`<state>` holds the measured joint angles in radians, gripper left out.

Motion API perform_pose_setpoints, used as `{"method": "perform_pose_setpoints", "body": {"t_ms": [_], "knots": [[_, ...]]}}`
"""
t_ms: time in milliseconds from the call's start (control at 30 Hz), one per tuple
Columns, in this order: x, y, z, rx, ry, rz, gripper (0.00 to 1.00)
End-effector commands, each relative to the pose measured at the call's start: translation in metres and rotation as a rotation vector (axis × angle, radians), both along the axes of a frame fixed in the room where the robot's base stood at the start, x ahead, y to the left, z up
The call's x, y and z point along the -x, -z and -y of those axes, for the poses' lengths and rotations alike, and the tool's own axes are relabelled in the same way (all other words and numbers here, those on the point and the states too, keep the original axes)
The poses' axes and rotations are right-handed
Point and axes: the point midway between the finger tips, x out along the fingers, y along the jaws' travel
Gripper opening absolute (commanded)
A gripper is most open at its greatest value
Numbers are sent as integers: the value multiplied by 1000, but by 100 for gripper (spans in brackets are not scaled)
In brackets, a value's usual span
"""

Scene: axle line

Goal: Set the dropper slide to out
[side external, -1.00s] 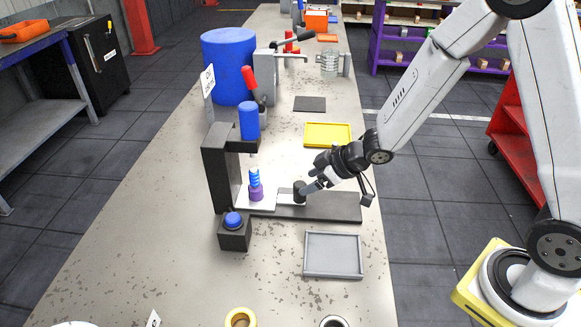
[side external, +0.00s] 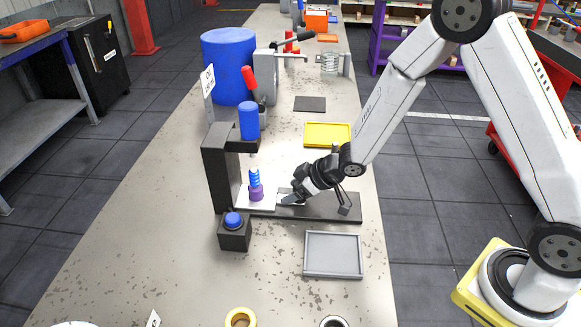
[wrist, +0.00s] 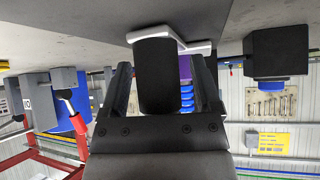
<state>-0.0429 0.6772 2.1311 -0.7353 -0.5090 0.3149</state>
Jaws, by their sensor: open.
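The dropper is a black C-shaped frame (side external: 217,175) with a blue cylinder (side external: 249,120) on its upper arm. Its white slide (side external: 262,201) lies on a dark base rail (side external: 335,208), with its left part under the cylinder. A purple cup (side external: 256,193) with blue rings (side external: 254,178) stands on the slide. My gripper (side external: 288,198) is low at the slide's right end. In the wrist view, the slide's black knob (wrist: 157,75) stands between my open fingers, with a gap visible at least on its right. In the side view my gripper hides the knob.
A black box with a blue button (side external: 234,218) stands in front of the frame. A grey tray (side external: 333,276) lies in front of the rail and a yellow tray (side external: 328,128) behind it. A blue drum (side external: 228,65) stands farther back. The bench's front left is mostly clear.

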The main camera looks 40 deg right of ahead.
Motion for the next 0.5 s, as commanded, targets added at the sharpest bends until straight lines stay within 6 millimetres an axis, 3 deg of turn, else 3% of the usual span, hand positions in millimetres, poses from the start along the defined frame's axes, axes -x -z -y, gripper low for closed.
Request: {"method": "perform_pose_setpoints", "body": {"t_ms": [67,100,333,500], "knots": [[0,0,0,0,0,0,81],[0,0,0,0,0,0,74],[0,0,0,0,0,0,1],[0,0,0,0,0,0,0]]}}
